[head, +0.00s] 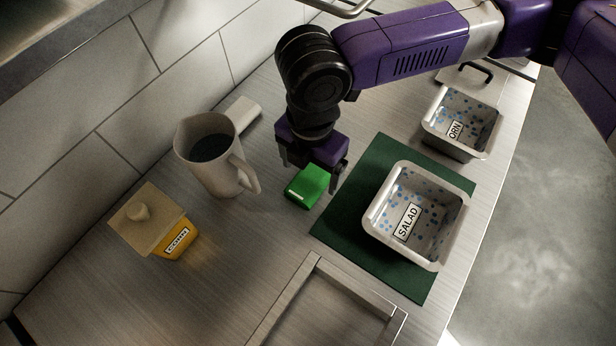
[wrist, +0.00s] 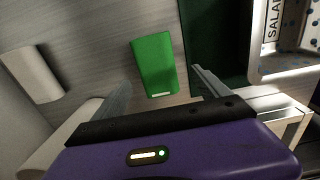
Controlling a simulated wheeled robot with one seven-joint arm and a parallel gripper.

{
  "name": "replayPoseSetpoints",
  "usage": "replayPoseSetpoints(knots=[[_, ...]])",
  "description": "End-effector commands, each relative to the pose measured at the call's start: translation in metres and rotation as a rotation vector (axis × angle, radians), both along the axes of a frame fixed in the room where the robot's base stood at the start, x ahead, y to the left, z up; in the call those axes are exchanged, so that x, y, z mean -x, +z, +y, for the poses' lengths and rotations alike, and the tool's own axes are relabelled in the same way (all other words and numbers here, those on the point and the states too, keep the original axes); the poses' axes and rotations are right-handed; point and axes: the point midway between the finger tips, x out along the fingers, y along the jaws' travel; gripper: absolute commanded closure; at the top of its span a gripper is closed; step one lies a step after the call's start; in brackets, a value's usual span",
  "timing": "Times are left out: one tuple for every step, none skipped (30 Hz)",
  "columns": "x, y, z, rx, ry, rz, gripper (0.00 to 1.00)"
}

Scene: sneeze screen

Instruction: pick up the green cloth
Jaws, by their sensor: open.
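The green cloth (head: 307,186) is a small bright green folded block lying on the counter, just left of the dark green mat. In the wrist view the cloth (wrist: 155,62) lies ahead of and between my two fingers. My gripper (head: 312,176) is open and points down over the cloth, hiding part of it in the head view. In the wrist view my gripper (wrist: 160,88) has its fingers wide apart with nothing held between them. I cannot tell the exact height of the fingertips above the cloth.
A beige pitcher (head: 231,180) with dark contents stands left of the cloth. A yellow corn container (head: 178,241) with a lid is further left. A salad pan (head: 447,253) sits on the dark green mat (head: 343,222). Another pan (head: 446,146) is behind. A raised frame (head: 283,300) is in front.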

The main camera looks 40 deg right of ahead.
Motion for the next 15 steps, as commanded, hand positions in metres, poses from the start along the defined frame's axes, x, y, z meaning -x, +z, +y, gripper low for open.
replayPoseSetpoints(knots=[[-0.001, -0.004, 0.0, 0.0, -0.001, 0.002, 0.15], [-0.001, -0.008, 0.0, 0.0, 0.0, 0.003, 0.15], [-0.002, -0.014, 0.0, 0.001, 0.0, 0.002, 0.15], [-0.003, -0.019, 0.0, 0.0, 0.0, 0.003, 0.15], [-0.003, -0.023, 0.0, 0.001, 0.001, 0.002, 0.15], [-0.003, -0.03, 0.001, 0.0, 0.001, 0.002, 0.15], [-0.003, -0.034, 0.001, -0.002, 0.001, 0.002, 0.15], [-0.004, -0.037, 0.001, -0.002, 0.001, 0.002, 0.15], [-0.004, -0.041, 0.001, -0.001, 0.001, 0.001, 0.15], [-0.004, -0.043, 0.001, 0.0, 0.002, 0.0, 0.15], [-0.004, -0.044, 0.001, -0.001, 0.002, 0.0, 0.15], [-0.004, -0.046, 0.001, -0.001, 0.002, -0.001, 0.15], [-0.004, -0.046, 0.001, -0.001, 0.002, -0.001, 0.15], [-0.004, -0.046, 0.001, -0.001, 0.002, -0.001, 0.15], [-0.004, -0.046, 0.001, -0.001, 0.002, -0.001, 0.15]])
